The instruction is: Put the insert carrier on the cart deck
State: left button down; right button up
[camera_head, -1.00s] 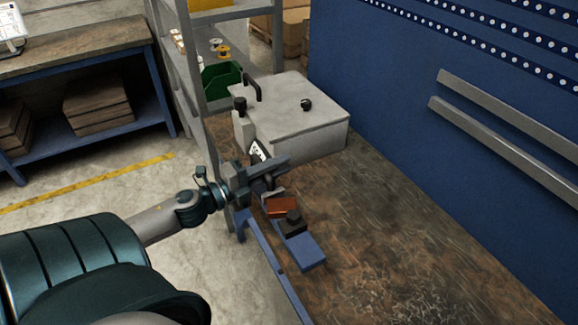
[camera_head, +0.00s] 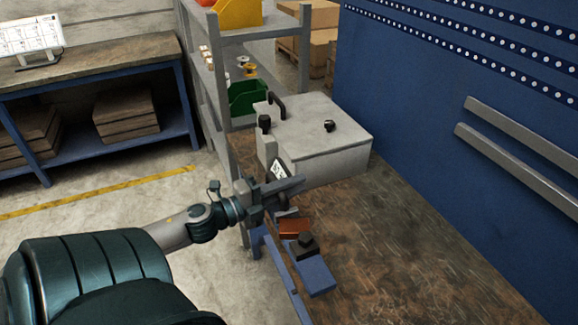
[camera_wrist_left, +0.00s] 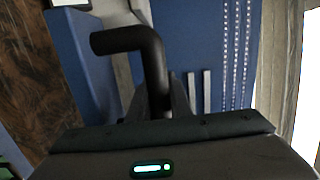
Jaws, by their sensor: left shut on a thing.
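My left gripper (camera_head: 288,188) is at the near end of the grey box, above the table's left edge. In the left wrist view a black bent bar (camera_wrist_left: 152,62) runs into the jaws, which are shut on it. I cannot tell whether this bar belongs to the insert carrier. In the head view a blue piece (camera_head: 315,277) with an orange block (camera_head: 295,227) and a black knob-topped block (camera_head: 303,246) sits just nearer than the gripper. I cannot pick out the insert carrier or the cart deck for sure. My right gripper is out of view.
The grey box (camera_head: 325,132) with black knobs stands on the brown worktable (camera_head: 400,235). A blue wall panel (camera_head: 420,90) rises behind. A grey shelf rack (camera_head: 222,75) with a green bin (camera_head: 247,97) is beyond. Floor is clear at left, before a blue bench (camera_head: 187,112).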

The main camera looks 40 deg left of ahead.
pick_arm(q)
jog(key=s+d+n+y, duration=0.1)
jog(key=s+d+y, duration=0.1)
jog(key=d, duration=0.8)
jog(key=s+d+n+y, duration=0.1)
jog(key=d+n+y, duration=0.1)
jog(key=d, duration=0.9)
jog(key=shift+s+d+r+t+y, duration=0.3)
jog(key=shift+s+r+y, duration=0.1)
jog(key=shift+y, duration=0.1)
jog(key=shift+a, duration=0.15)
